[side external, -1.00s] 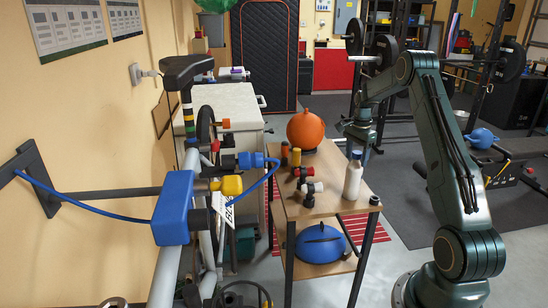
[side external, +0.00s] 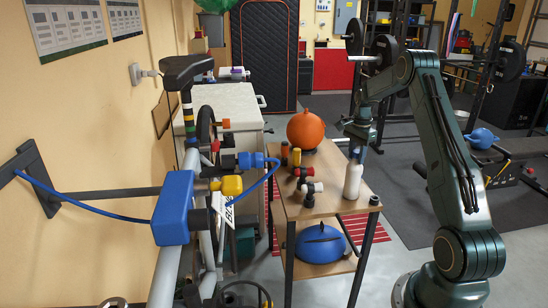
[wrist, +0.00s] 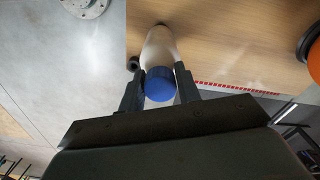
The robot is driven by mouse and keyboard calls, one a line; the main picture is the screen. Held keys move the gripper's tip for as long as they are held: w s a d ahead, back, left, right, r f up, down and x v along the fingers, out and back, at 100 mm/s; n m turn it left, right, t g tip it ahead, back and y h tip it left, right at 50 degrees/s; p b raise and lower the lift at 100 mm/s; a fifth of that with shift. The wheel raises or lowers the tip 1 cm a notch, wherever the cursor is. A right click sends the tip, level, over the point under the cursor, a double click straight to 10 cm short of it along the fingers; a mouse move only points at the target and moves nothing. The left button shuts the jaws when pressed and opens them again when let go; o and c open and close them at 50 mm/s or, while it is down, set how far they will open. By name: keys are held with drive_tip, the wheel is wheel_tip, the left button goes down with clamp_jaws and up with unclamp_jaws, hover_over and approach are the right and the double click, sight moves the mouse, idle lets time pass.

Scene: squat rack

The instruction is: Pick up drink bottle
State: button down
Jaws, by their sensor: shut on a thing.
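The drink bottle (side external: 353,181) is white and stands upright near the right edge of the wooden cart top (side external: 330,207). In the wrist view its blue cap (wrist: 160,84) and pale body (wrist: 159,45) lie between the two dark fingers. My gripper (side external: 357,150) is at the bottle's top from above and is shut on it; the fingers also show in the wrist view (wrist: 160,90). The cap is mostly hidden by my gripper in the side view.
An orange ball (side external: 305,130) sits at the back of the cart top. A blue fixture with a pipe (side external: 172,208) stands at left.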

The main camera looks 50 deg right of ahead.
wheel_tip(320, 180, up, 18)
drive_tip(key=shift+f, duration=0.15)
idle(0.5)
drive_tip(key=shift+w, duration=0.1)
idle(0.4)
